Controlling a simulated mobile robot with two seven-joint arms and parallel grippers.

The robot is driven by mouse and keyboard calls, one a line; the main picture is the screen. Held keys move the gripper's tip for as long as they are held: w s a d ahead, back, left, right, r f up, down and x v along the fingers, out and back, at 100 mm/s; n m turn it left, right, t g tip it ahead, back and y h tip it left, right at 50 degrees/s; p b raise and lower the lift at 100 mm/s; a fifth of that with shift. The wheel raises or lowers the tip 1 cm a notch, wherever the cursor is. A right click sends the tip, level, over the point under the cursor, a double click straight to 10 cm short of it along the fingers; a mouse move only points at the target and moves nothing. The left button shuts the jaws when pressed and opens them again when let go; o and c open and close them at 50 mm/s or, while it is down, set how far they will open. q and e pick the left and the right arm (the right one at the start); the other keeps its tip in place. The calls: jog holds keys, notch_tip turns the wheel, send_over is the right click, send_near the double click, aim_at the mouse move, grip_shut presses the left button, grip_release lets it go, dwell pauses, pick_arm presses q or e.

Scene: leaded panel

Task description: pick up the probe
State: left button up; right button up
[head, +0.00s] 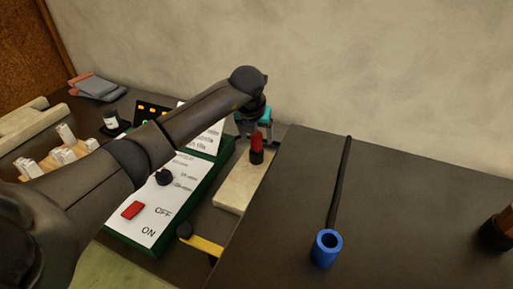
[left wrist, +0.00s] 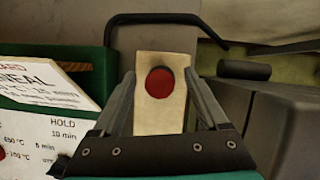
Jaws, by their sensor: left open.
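A red piece with a dark lower part (head: 257,146), which looks like the probe, stands upright on a pale wooden block (head: 235,190). In the left wrist view its round red top (left wrist: 160,82) is seen end-on over the block (left wrist: 160,118). My left gripper (head: 254,124) is just above it, pointing down. Its two fingers are apart, one on each side of the red top in the left wrist view, with a gap to each. Whether the fingertips reach down beside it is hard to tell. My right gripper is not in view.
A green-framed panel with white labels and a red switch (head: 132,210) lies left of the block. A blue cylinder (head: 326,248) with a long black rod (head: 342,185) lies on the dark surface at right. A dark handle bar (left wrist: 155,18) arches behind the block.

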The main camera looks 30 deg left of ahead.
pick_arm(q)
jog(key=shift+c, duration=0.2)
grip_shut()
dwell(0.5)
